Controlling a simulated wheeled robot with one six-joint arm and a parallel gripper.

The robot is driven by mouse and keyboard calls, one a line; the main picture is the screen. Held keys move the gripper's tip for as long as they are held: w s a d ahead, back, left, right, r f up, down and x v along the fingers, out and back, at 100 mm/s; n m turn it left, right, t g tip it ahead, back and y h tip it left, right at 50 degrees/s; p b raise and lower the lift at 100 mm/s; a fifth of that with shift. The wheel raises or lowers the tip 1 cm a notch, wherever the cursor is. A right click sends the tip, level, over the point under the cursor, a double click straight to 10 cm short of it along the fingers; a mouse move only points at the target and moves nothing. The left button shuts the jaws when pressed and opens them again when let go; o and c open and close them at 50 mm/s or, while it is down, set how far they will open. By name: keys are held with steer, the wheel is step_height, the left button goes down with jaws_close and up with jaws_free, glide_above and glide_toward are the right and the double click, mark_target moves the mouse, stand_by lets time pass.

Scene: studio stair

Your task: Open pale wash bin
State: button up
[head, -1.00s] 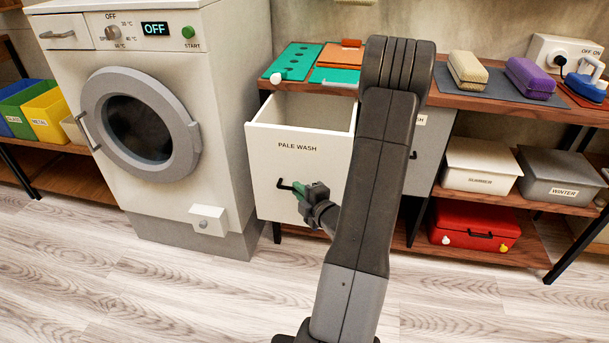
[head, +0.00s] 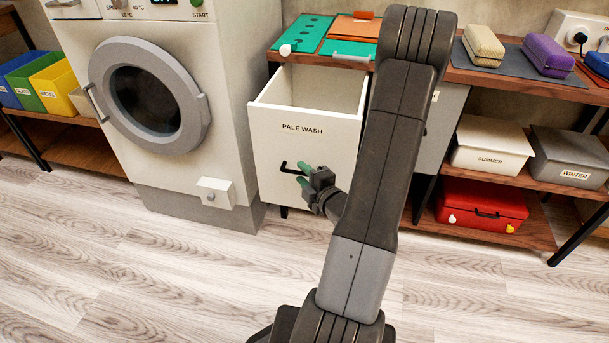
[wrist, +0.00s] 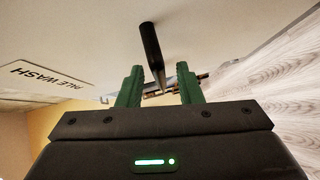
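The pale wash bin (head: 310,150) is a white drawer-like bin labelled "PALE WASH" under the counter. It stands out from the unit, and its empty-looking inside shows from above. Its black handle (head: 290,168) is on the front face. My gripper (head: 304,173) is at the handle's right end, its green fingers spread apart. In the wrist view, the handle (wrist: 151,45) points in between the two separated fingertips (wrist: 160,68), with a gap on both sides. The bin's front (wrist: 85,35) fills the upper left there.
A washing machine (head: 225,75) stands close on the left. A grey bin (head: 440,125) is behind my arm. Shelves on the right hold a summer box (head: 490,145), a winter box (head: 570,160) and a red case (head: 480,210). The wooden floor (head: 150,275) in front is clear.

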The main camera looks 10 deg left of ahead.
steer(key=p+v, duration=0.2)
steer(key=v, duration=1.1)
steer(key=shift+s+d, duration=0.25)
steer(key=shift+s, duration=0.05)
stand_by(0.4)
steer(key=shift+b+x, duration=1)
steer(key=shift+x, duration=5.8)
steer(key=shift+r, duration=0.1)
